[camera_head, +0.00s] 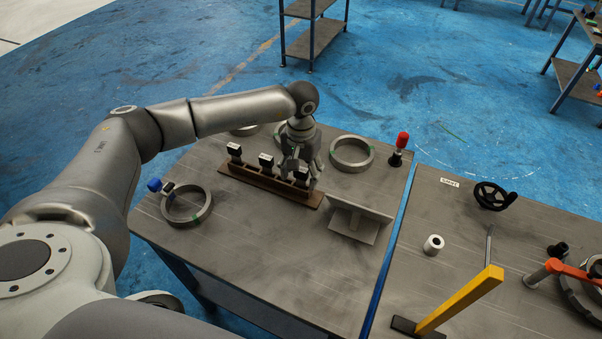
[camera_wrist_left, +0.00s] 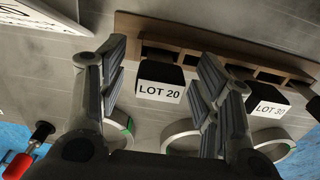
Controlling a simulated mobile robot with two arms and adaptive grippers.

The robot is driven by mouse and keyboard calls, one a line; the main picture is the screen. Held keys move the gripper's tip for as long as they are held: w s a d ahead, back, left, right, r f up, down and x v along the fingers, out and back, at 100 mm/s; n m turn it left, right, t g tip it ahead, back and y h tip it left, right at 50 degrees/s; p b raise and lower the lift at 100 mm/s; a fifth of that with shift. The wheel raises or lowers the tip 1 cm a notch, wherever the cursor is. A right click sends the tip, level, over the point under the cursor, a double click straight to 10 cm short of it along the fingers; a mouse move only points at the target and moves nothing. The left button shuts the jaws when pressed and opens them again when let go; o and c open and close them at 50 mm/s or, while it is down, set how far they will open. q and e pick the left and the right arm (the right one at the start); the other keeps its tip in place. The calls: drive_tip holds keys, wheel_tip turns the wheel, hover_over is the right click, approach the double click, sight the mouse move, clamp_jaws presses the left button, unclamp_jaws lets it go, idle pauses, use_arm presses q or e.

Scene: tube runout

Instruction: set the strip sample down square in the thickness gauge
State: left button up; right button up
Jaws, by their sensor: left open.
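A brown slotted rack (camera_head: 240,175) holds black blocks with white faces, likely the strip samples: one at the left end (camera_head: 234,149), one in the middle (camera_head: 266,160), and one at the right end. In the left wrist view the block marked LOT 20 (camera_wrist_left: 160,92) shows between the fingers of my left gripper (camera_wrist_left: 160,66), and the block marked LOT 30 (camera_wrist_left: 268,108) is right of them. My left gripper (camera_head: 301,178) is open over the rack's right end; contact cannot be told. I cannot identify the thickness gauge for certain. My right gripper is not in view.
A grey angled metal plate (camera_head: 358,213) stands right of the rack. Metal rings (camera_head: 351,164) lie around it, one with a blue-knobbed tool (camera_head: 155,184). A red-handled tool (camera_head: 402,142) stands at the back right. A second table (camera_head: 465,255) holds a yellow bar (camera_head: 462,298).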

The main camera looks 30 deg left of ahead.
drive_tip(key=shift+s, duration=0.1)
use_arm(q)
drive_tip(key=c, duration=1.1)
wheel_tip(320, 180, up, 9)
drive_tip(key=shift+f+b, duration=0.1)
drive_tip(key=shift+b, duration=1.05)
drive_tip(key=shift+c, duration=0.2)
drive_tip(key=shift+r, duration=0.7)
drive_tip(key=o, duration=0.5)
drive_tip(key=c, duration=0.5)
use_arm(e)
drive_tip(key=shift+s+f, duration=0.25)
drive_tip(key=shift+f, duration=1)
use_arm(q)
drive_tip(key=shift+f, duration=0.1)
